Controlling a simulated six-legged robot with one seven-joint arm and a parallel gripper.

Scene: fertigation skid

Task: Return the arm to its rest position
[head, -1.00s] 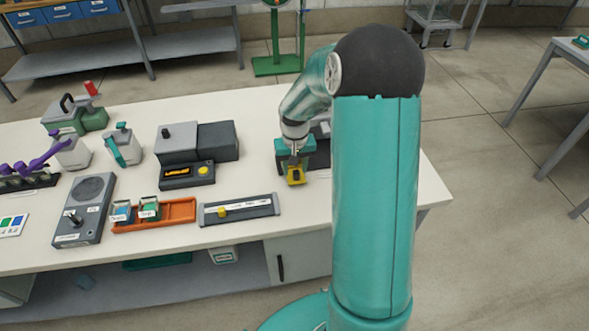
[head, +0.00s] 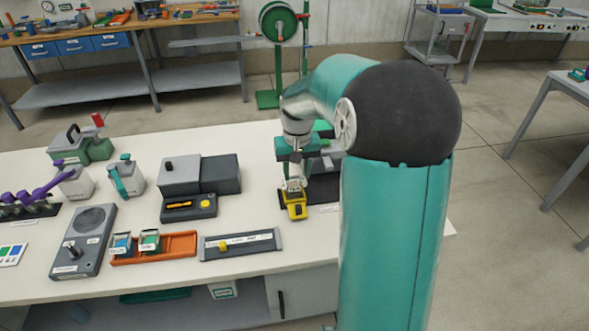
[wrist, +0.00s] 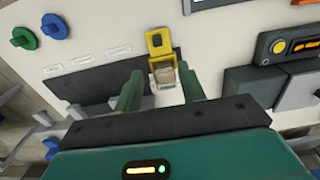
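My arm reaches out over the white bench, and its large dark joint and teal column fill the right middle of the head view. My gripper (head: 294,172) hangs over the bench above a small yellow holder (head: 296,208). In the wrist view its two green fingers (wrist: 160,88) stand apart. The yellow holder (wrist: 157,42) with a pale, partly clear piece (wrist: 165,74) shows beyond and between them. There are visible gaps on both sides, so the gripper looks open and empty. The exact height of the fingertips above the holder is hard to tell.
Left of the holder stand a grey box unit with a yellow button (head: 205,204), a slotted bar (head: 240,244), an orange tray (head: 155,248) with two small containers, and a dark grey panel (head: 84,240). A dark mat (head: 322,187) lies right beside the holder.

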